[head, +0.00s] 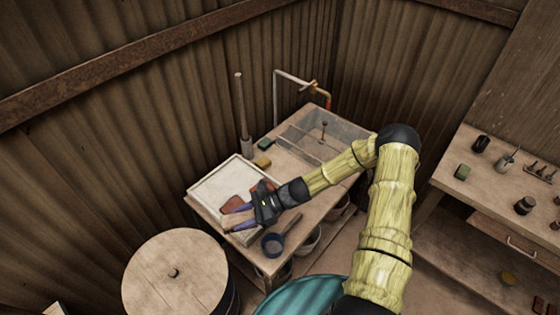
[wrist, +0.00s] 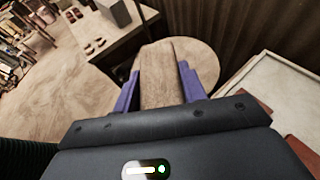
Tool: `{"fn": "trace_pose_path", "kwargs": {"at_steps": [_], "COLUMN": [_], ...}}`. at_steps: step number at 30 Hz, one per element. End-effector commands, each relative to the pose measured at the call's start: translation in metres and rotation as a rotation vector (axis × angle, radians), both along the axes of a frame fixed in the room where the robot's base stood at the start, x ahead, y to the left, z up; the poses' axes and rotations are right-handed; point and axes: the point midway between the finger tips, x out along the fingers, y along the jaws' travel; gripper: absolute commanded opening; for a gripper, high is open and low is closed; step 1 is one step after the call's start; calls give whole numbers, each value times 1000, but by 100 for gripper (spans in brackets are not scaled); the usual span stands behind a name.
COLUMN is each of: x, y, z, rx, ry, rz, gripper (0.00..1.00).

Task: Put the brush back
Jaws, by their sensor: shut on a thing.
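My gripper (head: 238,218) is over the front part of a pale, framed tray (head: 222,179) on the bench. Its two purple fingers are shut on a flat wooden piece, which I take to be the brush (wrist: 158,78). In the wrist view the wood fills the gap between the fingers and sticks out past their tips. No bristles show, so I cannot tell which end is held. In the head view the gripper and fingers mostly hide it. I cannot tell whether it touches the tray.
A reddish tile (head: 231,204) lies on the tray beside the fingers. A dark blue pan (head: 272,245) lies at the bench's front edge. A yellow block (head: 262,162) and green block (head: 265,144) sit behind. A round wooden lid (head: 173,273) stands left; a side bench (head: 485,170) stands right.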

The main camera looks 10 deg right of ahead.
Motion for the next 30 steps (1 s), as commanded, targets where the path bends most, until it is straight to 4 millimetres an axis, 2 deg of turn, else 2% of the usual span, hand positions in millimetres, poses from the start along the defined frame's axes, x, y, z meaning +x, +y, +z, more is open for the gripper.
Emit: {"fn": "trace_pose_path", "kwargs": {"at_steps": [8,17,23,30], "x": [-2,-6,-7,0], "y": [-4,-14,-26,-51], "z": [-15,-45,-75,-118], "rx": [3,4,8,10], "ry": [2,3,5,2], "rz": [-25,-88,-178,-396], "gripper": [17,17,17,17]}}
